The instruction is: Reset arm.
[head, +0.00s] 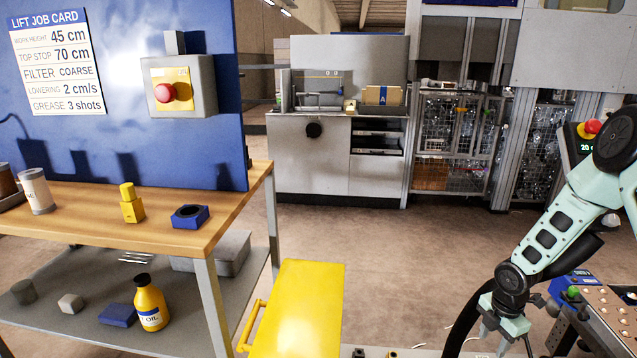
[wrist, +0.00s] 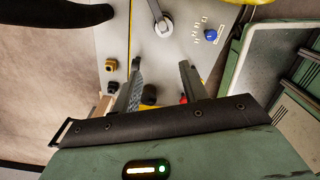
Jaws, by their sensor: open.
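My mint-green arm reaches down from the right side of the head view. My gripper (head: 507,345) is low at the right, pointing down near the bottom edge of the picture. In the wrist view its two fingers (wrist: 161,70) stand apart with nothing held between them. Below and beyond the fingers is a light grey panel (wrist: 185,45) with a round grey metal part and a blue knob (wrist: 210,34). A small red part shows beside the right finger, partly hidden by it.
A perforated control console (head: 610,310) stands close right of my gripper. A wooden workbench (head: 100,215) holds a cup, a yellow bottle and a blue block at the left. A yellow cart (head: 300,305) stands beside it. Open floor (head: 400,240) lies in the middle, before grey machines.

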